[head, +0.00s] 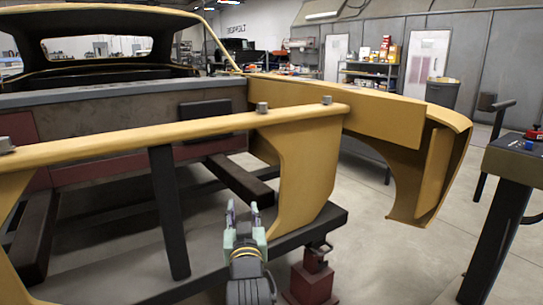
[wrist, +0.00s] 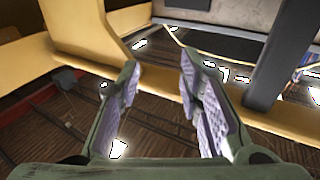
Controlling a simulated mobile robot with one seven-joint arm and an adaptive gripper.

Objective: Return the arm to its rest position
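My gripper (head: 243,214) is low in the middle of the head view, with its fingers pointing up and away. It is in front of the yellow car body shell (head: 300,150), below its front crossbar. In the wrist view, the two fingers (wrist: 160,88) with pale purple pads stand apart with nothing between them. Yellow shell panels (wrist: 90,30) and a dark upright post (wrist: 275,60) show beyond the fingertips. I cannot tell how far the fingers are from the shell.
A dark frame post (head: 168,210) stands left of my gripper. A red jack stand (head: 313,275) is at lower right. A workbench (head: 515,160) with small items is at the right edge. Open concrete floor (head: 400,255) lies between the shell and the bench. Shelves (head: 368,75) stand at the back.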

